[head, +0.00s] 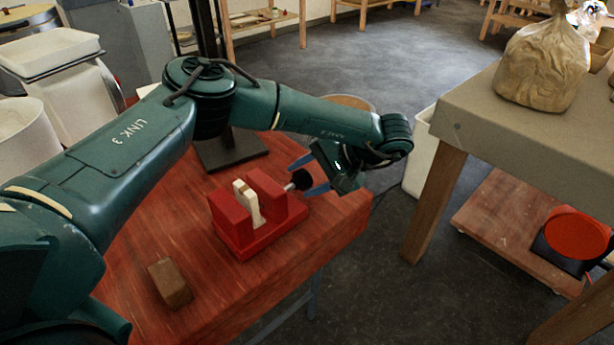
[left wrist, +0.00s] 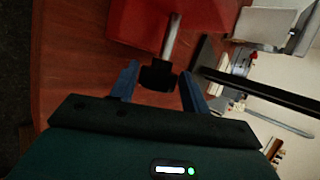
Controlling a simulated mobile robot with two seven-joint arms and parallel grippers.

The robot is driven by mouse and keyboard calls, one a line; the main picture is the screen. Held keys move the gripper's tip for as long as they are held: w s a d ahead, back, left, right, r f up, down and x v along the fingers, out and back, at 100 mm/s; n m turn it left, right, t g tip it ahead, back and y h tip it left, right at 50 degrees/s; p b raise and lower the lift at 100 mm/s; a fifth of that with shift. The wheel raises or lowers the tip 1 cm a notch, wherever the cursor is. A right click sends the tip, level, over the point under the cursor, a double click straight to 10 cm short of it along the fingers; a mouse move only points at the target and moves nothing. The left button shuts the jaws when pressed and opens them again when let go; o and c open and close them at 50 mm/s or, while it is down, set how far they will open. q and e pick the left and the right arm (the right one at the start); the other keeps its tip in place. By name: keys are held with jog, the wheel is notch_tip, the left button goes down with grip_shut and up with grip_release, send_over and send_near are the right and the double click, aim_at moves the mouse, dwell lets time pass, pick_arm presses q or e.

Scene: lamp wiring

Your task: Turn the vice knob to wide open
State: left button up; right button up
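A red vice (head: 243,222) sits on the red wooden table, with a pale piece (head: 247,203) standing between its jaws. A black knob (head: 301,179) is on the vice's right side; it also shows in the left wrist view (left wrist: 158,75) at the end of a metal shaft (left wrist: 171,38). My left gripper (head: 308,177) reaches it from the right. Its blue fingers are apart, one on each side of the knob, with gaps visible in the left wrist view (left wrist: 158,82). My right gripper is not in view.
A brown wooden block (head: 170,283) lies on the red table (head: 215,310) near its front. A black post with a square base (head: 230,150) stands behind the vice. A grey-topped table (head: 500,130) stands to the right, across open floor.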

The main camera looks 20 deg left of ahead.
pick_arm(q)
jog(key=shift+o, duration=1.4)
jog(key=v, duration=1.3)
jog(key=shift+p, duration=0.35)
jog(key=shift+d, duration=0.1)
